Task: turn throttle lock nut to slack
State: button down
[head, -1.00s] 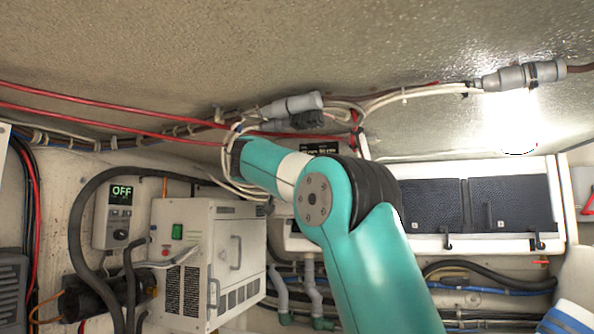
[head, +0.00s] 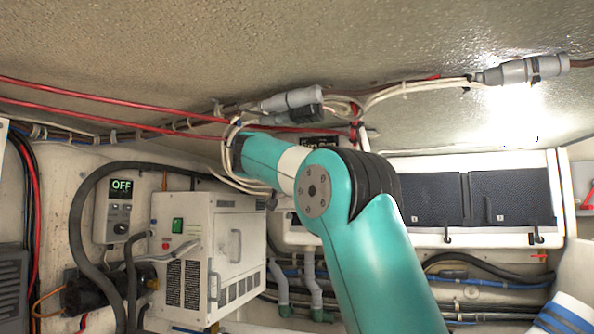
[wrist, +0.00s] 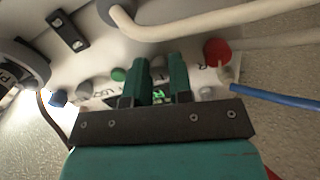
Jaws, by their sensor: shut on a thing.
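In the wrist view my gripper (wrist: 162,66) has its two dark green fingers close together against a pale panel. A small greyish piece, apparently the throttle lock nut (wrist: 158,62), shows between the fingertips. It is mostly hidden by them, and its turn position cannot be read. A lit green label (wrist: 158,96) shows below, between the fingers. In the head view my teal arm reaches up to the wall below the ceiling, and its own links hide the gripper and the nut.
Beside the fingers are a green button (wrist: 118,74), a red knob (wrist: 217,50) and a blue hose (wrist: 270,102). In the head view a white cabinet unit (head: 236,240), an OFF controller (head: 120,205), red cables (head: 110,118) and grey connectors (head: 290,99) crowd the arm.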

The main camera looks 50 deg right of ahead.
jog(key=shift+n+p, duration=5.1)
jog(key=shift+n, duration=4.7)
jog(key=c, duration=1)
grip_release()
